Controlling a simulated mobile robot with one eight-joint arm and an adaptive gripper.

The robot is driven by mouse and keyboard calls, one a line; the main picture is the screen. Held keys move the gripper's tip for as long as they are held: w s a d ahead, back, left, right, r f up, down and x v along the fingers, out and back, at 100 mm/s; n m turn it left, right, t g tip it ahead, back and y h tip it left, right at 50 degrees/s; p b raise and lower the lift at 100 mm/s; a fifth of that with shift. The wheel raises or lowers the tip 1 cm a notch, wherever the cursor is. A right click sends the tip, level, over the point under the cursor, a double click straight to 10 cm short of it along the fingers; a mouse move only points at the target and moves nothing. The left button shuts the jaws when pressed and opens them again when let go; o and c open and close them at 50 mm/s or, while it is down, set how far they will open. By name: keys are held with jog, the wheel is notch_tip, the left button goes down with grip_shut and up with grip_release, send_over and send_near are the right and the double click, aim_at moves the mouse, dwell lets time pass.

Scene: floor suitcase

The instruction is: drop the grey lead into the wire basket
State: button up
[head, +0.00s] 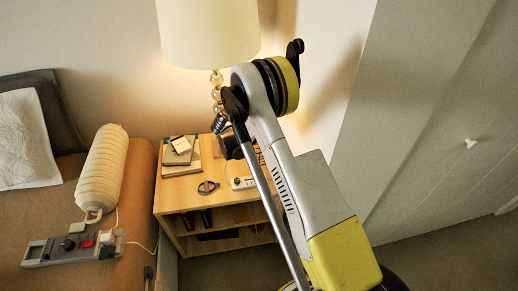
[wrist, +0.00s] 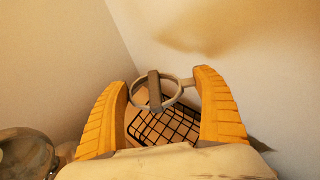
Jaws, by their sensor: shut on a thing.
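In the wrist view my gripper (wrist: 161,84) has its two yellow fingers closed on the grey lead (wrist: 174,98), a looped coil with a darker grey band across it. The lead spans the space between the fingertips. The black wire basket (wrist: 168,128) shows below and beyond it, between the fingers, with a gap I cannot measure. Part of the basket is hidden by the gripper's body. In the head view my arm hides the gripper's fingers, the lead and most of the basket.
The lamp's glass base (wrist: 25,155) is left of my gripper in the wrist view. Walls stand close behind and right.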

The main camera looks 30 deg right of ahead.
jog(key=shift+f+b, duration=1.15)
jog(key=shift+f, duration=1.45)
jog(key=o, duration=1.1)
jog(key=shift+c, duration=0.2)
jog(key=shift+a, duration=0.1)
jog(key=v, duration=1.2)
jog(key=shift+w, duration=0.1)
